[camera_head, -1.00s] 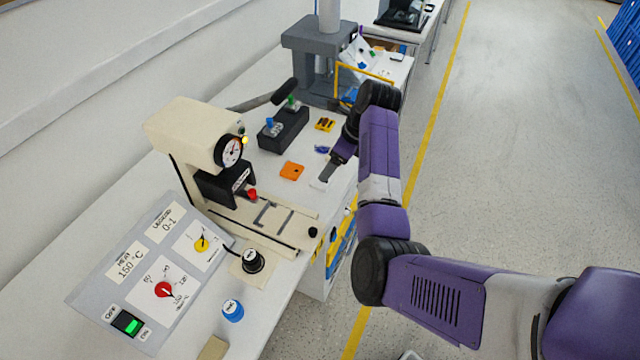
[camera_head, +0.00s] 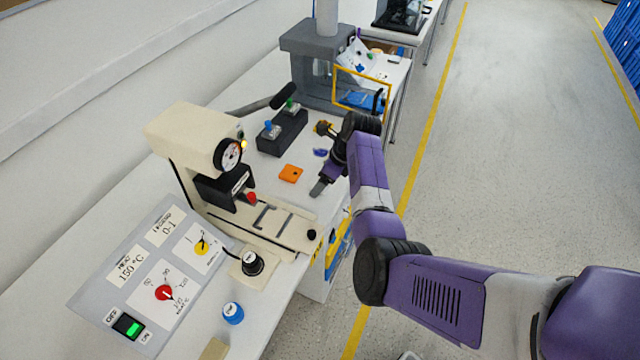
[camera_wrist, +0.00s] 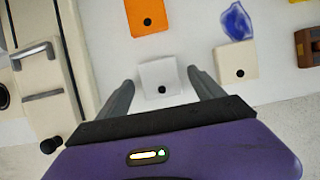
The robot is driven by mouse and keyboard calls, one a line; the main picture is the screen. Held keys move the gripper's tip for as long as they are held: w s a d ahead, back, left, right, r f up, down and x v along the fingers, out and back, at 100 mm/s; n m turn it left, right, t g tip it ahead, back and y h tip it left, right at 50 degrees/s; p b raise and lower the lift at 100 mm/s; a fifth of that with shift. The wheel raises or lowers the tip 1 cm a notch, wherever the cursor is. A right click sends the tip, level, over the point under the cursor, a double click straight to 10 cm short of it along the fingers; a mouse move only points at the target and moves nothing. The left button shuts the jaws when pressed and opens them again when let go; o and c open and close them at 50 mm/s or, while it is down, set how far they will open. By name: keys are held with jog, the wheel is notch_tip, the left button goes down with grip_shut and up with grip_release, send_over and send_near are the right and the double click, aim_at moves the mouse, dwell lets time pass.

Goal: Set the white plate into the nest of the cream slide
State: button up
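The white plate (camera_wrist: 158,75) is a small square with a dark dot and lies flat on the white table in the wrist view. My gripper (camera_wrist: 160,78) is open, with one finger on each side of the plate; no grip on it shows. In the head view my gripper (camera_head: 319,188) is low over the table, right of the orange plate, and I cannot make out the white plate there. The cream slide (camera_head: 273,214) with its dark grey brackets sits on the press base left of my gripper. It also shows at the left of the wrist view (camera_wrist: 38,72).
An orange plate (camera_head: 291,173) lies left of my gripper. A cream plate (camera_wrist: 236,63) and a blue translucent piece (camera_wrist: 236,20) lie right of the white plate in the wrist view.

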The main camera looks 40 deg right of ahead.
jog(key=c, duration=1.3)
